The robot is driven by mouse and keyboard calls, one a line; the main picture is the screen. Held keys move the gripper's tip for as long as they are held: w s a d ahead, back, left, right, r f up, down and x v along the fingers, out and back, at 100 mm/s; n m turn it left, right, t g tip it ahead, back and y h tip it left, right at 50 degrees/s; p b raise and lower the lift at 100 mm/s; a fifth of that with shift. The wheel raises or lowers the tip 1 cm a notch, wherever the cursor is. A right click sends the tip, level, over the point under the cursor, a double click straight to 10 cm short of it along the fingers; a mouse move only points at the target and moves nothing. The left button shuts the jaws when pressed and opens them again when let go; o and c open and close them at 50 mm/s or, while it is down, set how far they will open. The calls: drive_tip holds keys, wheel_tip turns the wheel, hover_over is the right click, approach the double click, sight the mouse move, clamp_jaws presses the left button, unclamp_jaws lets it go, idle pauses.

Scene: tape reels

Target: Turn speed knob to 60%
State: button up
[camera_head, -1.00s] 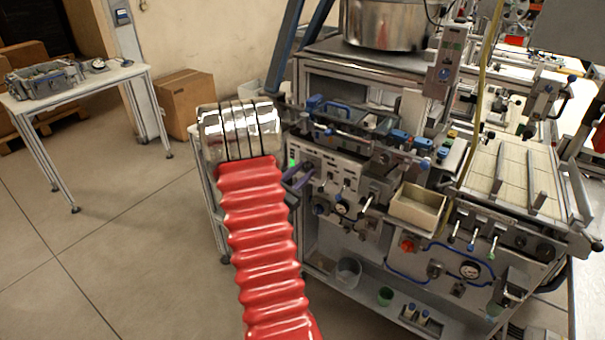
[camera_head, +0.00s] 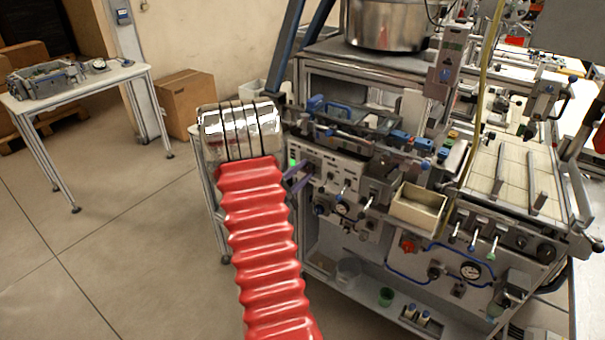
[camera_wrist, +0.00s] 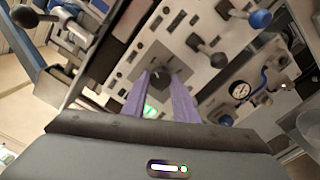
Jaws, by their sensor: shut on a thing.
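My gripper's two purple fingers (camera_wrist: 161,90) point at the machine's light control panel (camera_wrist: 215,62) in the wrist view. They are shut on a dark knob (camera_wrist: 164,76) set on a grey plate, one finger on either side. The fingers hide part of the knob, and I cannot read its setting. In the head view the fingers (camera_head: 301,178) reach the panel's left end. My red ribbed arm sleeve hides the area below and left of them. A green lit indicator (camera_wrist: 150,109) shows between the fingers in the wrist view, and also in the head view (camera_head: 293,162).
Lever knobs and a round gauge (camera_wrist: 240,90) sit right of the held knob. A blue-capped knob (camera_wrist: 260,18) sits farther right. A cream bin (camera_head: 418,207) hangs on the machine front. The floor left of my arm is clear up to a side table (camera_head: 110,77).

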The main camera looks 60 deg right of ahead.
drive_tip(key=shift+f, duration=0.1)
idle(0.4)
drive_tip(key=o, duration=1.1)
drive_tip(key=shift+c, duration=0.2)
drive_tip(key=w+a, duration=0.2)
drive_tip(key=a, duration=1.1)
drive_tip(key=shift+a, duration=0.3)
drive_tip(key=shift+w, duration=0.1)
